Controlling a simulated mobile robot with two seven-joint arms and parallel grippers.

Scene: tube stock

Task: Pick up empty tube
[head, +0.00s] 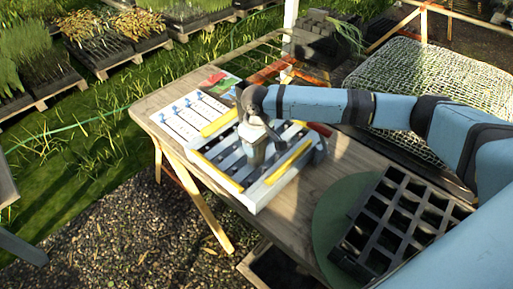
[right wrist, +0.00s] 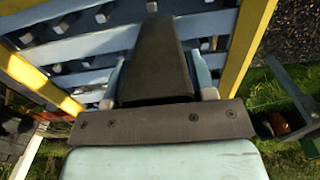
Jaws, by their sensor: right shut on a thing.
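My right gripper (head: 257,160) points down over a pale rack (head: 250,200) with blue-grey slats and yellow side rails, on the wooden bench. In the right wrist view its two light-blue fingers (right wrist: 160,85) are shut on a dark tapered thing, which looks like the empty tube (right wrist: 162,55). The tube narrows away from the hand, above or among the slats (right wrist: 95,45); I cannot tell whether it touches them. My left gripper is not in view.
A black tray (head: 352,241) with square cells stands on a round green mat (head: 322,225) at the bench's right. A white board (head: 190,118) with blue marks lies left of the rack. The bench (head: 150,108) has a free strip at its front left.

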